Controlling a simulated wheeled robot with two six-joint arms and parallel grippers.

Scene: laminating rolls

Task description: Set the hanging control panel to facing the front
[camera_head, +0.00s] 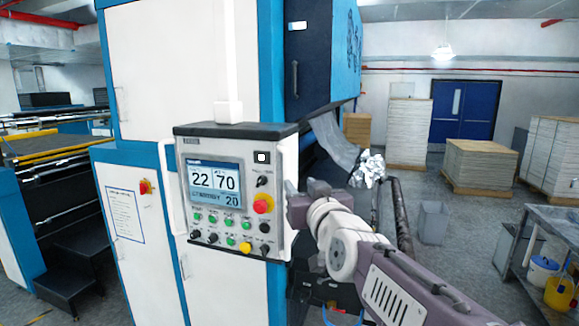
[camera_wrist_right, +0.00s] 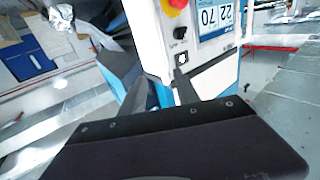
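The hanging control panel (camera_head: 222,225) is a grey-white box with a lit screen reading 22 and 70, several buttons and a red-yellow stop knob. It hangs from a white vertical post, with its face turned toward my head camera. A white handle runs down its left side. My right gripper (camera_head: 296,207) is at the panel's right edge; its fingertips are hard to make out and I cannot tell whether they grip anything. In the right wrist view, the panel (camera_wrist_right: 182,45) appears upside down beyond the dark gripper body (camera_wrist_right: 175,145). My left gripper is not in view.
A large white and blue machine (camera_head: 170,60) stands right behind the panel. Crumpled silver film (camera_head: 368,168) hangs to the right of my gripper. Stacked pallets (camera_head: 485,165) stand farther back, and a metal table (camera_head: 560,225) is at the right. Grey floor lies between.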

